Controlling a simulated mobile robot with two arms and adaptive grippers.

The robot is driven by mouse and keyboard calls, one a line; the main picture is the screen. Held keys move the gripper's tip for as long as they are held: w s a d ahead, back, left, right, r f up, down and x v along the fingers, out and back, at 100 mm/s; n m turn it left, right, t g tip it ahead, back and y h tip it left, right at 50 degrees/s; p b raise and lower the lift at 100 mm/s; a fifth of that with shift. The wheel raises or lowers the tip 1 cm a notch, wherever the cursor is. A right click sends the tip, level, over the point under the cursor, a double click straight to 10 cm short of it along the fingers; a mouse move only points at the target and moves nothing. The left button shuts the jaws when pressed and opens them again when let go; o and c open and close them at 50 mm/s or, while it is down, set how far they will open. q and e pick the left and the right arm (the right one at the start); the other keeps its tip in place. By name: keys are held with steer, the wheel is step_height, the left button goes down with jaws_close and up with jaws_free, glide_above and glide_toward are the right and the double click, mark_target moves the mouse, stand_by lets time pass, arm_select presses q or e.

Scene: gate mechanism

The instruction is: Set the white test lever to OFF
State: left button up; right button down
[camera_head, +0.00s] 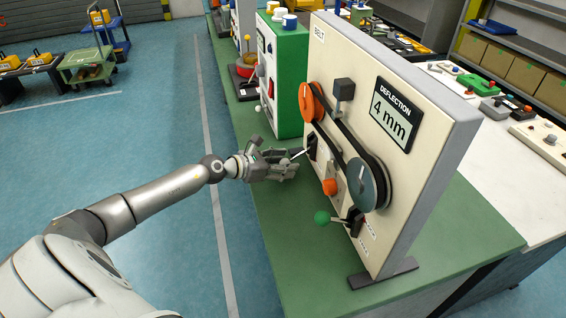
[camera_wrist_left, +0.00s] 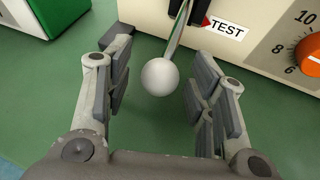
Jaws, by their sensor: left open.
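The white test lever (camera_wrist_left: 160,77) has a white ball knob on a metal rod. The rod comes out of a black slot (camera_wrist_left: 187,12) beside a red pointer and the label TEST (camera_wrist_left: 227,27). In the head view the lever (camera_head: 299,154) points out from the lower left of the cream belt panel (camera_head: 345,60). My left gripper (camera_head: 285,164) is open in front of the panel. In the left wrist view, the ball lies between the spread fingers of my left gripper (camera_wrist_left: 160,68), with gaps on both sides. No OFF label is readable. My right gripper is out of view.
A green-knobbed lever (camera_head: 322,217) and an orange knob (camera_head: 330,187) are on the same panel. The panel also has a belt on two pulleys and a DEFLECTION display (camera_head: 391,115) reading 4 mm. A green-and-white box (camera_head: 283,80) stands behind. The green bench top (camera_head: 290,230) in front is clear.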

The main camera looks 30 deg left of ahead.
arm_select(q)
jaws_close()
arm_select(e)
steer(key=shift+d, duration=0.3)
